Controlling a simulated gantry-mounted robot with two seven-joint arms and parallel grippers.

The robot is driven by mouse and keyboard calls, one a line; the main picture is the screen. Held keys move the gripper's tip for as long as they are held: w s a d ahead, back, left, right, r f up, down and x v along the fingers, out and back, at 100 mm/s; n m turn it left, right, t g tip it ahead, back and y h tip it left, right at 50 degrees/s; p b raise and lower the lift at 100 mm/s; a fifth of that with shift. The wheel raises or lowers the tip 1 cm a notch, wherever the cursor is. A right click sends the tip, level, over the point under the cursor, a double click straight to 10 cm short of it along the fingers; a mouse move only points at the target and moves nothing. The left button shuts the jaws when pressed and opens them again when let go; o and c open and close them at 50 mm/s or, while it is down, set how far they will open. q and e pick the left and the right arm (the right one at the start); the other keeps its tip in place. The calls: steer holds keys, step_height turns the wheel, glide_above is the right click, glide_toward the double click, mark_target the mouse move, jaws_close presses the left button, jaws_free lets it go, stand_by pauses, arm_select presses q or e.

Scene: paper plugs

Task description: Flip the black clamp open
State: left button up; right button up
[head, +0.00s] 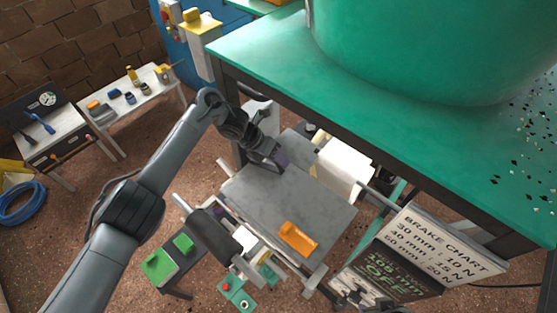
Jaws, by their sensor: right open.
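My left arm comes in from the left, and my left gripper (279,163) is at the far left edge of the grey tabletop (290,195). Its fingers are too small and dark to tell open from shut. A dark part at the bottom edge, below the sign, looks like my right gripper (354,296); it is open, and most of its arm is out of view. A black, thick sleeve-like part (212,228) on a grey bar left of the tabletop may be the black clamp, but I cannot tell for sure. Neither gripper touches it.
An orange piece (297,238) lies on the tabletop near its front. A brake chart sign (425,246) stands at right. A big green table (440,125) with a green drum (430,45) fills the upper right. Green blocks (158,266) sit on a stand at lower left.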

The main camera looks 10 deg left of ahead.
arm_select(q)
steer(key=shift+o, duration=1.3)
steer(key=shift+r, duration=0.1)
steer(key=p+v, duration=0.1)
steer(key=v, duration=0.6)
steer(key=shift+a+r, duration=0.2)
steer(key=shift+d, duration=0.1)
